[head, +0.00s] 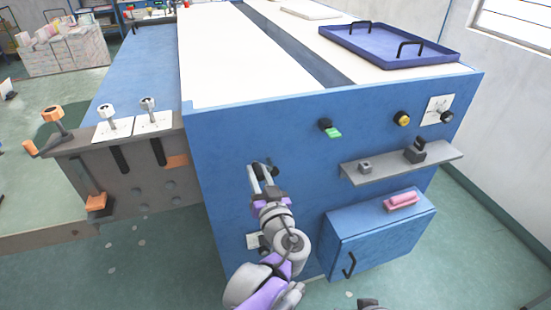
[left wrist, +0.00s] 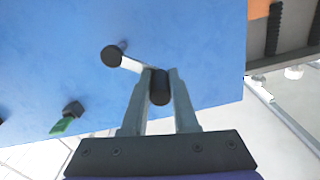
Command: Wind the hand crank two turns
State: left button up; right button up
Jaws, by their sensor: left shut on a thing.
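The hand crank shows best in the left wrist view, with a dark round hub (left wrist: 111,55) on the blue panel, a short pale arm (left wrist: 131,64) and a dark cylindrical handle (left wrist: 160,90). The arm runs from the hub down and right to the handle in that view. My left gripper (left wrist: 161,76) is shut on the handle, one finger on each side of it. In the head view my left gripper (head: 260,174) is at the blue front panel, and it largely hides the crank.
The blue cabinet (head: 225,140) fills the middle. Right of the gripper are a green-tipped switch (head: 330,128), a yellow knob (head: 402,118), a grey shelf (head: 385,170) and a projecting blue box (head: 375,245). A lever bench (head: 130,165) stands left. A blue tray (head: 350,44) lies on top.

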pick_arm(q)
jog(key=shift+s+a+f, duration=0.1)
jog(key=shift+a+f, duration=0.15)
jog(key=shift+f, duration=0.1)
jog(key=shift+f, duration=0.1)
jog(key=shift+s+a+f+b, duration=0.1)
jog(key=shift+a+f+b, duration=0.3)
jog(key=shift+f, duration=0.25)
grip_shut()
jog(key=shift+a+f+b, duration=0.2)
jog(key=shift+f+b, duration=0.15)
jog(key=shift+f, duration=0.5)
jog(key=shift+f+b, duration=0.45)
jog(key=shift+f, duration=0.4)
